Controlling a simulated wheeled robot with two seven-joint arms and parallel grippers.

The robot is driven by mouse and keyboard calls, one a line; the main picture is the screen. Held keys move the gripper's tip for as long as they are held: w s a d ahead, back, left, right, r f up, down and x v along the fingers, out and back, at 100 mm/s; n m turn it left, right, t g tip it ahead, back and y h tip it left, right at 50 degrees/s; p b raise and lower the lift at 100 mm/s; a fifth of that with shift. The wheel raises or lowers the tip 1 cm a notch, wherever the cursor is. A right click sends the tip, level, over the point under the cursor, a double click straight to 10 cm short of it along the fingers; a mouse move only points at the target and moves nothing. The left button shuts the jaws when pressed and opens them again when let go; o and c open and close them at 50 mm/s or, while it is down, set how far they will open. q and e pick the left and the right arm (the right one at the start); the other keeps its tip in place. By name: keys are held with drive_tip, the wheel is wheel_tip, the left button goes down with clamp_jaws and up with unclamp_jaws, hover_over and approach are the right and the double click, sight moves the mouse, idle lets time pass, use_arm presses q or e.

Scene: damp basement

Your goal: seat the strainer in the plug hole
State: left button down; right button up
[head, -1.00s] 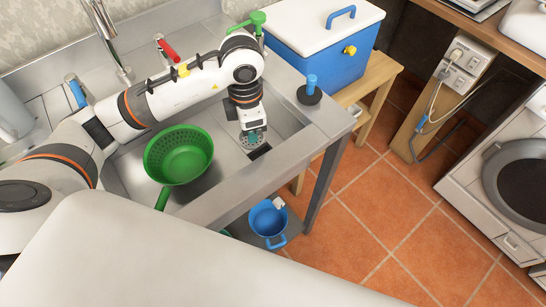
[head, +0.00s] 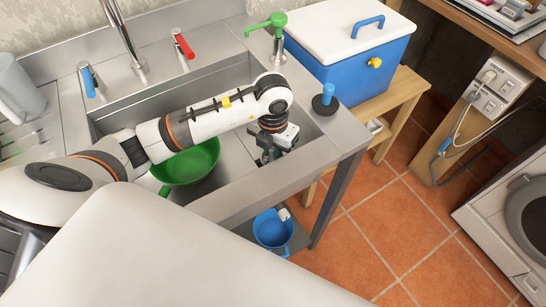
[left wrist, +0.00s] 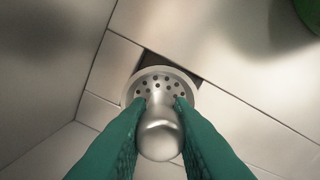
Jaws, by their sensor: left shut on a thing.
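The strainer (left wrist: 158,90) is a metal disc with round holes and a rounded knob, seen in the left wrist view. My left gripper (left wrist: 160,118) is shut on its knob, one green finger on each side. The dark plug hole (left wrist: 155,60) shows as a sliver past the strainer's far rim, with the strainer covering the rest. I cannot tell whether the strainer touches the floor of the sink. In the head view my left gripper (head: 266,158) is down inside the steel sink (head: 225,187), and the strainer is not clear there. My right gripper is not in view.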

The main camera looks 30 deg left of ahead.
sight(273, 158)
use_arm(q)
drive_tip(key=shift+f, duration=1.85)
drive_tip(key=shift+f, duration=0.1)
drive_tip(key=c, duration=1.3)
unclamp_jaws()
wheel_tip(273, 158, up, 12)
drive_tip(key=shift+r, duration=0.15)
